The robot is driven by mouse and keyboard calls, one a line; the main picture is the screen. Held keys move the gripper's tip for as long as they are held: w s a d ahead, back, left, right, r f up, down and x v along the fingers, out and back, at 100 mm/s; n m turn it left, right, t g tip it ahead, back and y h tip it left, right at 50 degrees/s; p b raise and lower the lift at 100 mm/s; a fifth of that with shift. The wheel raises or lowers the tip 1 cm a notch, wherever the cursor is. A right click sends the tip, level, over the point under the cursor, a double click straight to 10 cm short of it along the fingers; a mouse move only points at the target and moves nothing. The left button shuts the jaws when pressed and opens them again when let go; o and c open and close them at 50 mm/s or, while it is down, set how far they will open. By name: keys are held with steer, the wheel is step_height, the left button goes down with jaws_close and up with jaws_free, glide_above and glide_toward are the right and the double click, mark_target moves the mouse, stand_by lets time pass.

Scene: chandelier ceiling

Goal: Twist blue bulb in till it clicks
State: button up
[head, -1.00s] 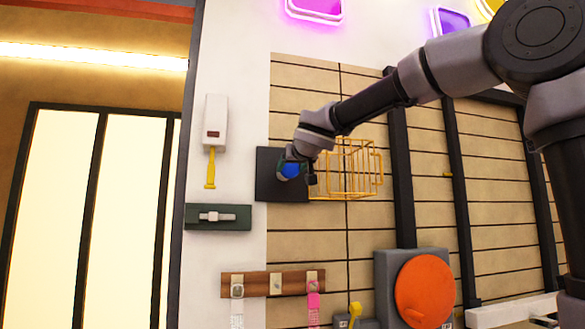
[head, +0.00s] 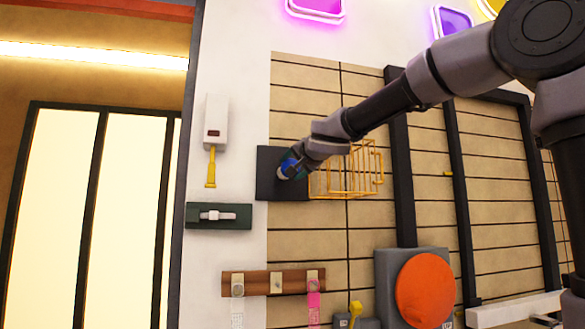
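The blue bulb (head: 290,166) is at the dark square plate (head: 267,187) on the wall. My gripper (head: 295,166) is at the bulb, coming from the right, and its fingers cover part of it. A pale part shows at the bulb's lower left, against the plate. The fingers are small and overlap the bulb, so I cannot tell whether they are closed on it. How far the bulb sits in its socket is hidden.
A yellow wire basket (head: 350,172) is mounted just right of the plate, behind my wrist. A white box with a yellow handle (head: 214,130) hangs to the left. A green panel (head: 220,216) is below left. An orange disc (head: 425,291) is lower right.

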stand_by(0.4)
steer(key=o, duration=1.5)
steer(key=v, duration=0.7)
steer(key=shift+s+a+f, duration=0.3)
steer(key=shift+s, duration=0.1)
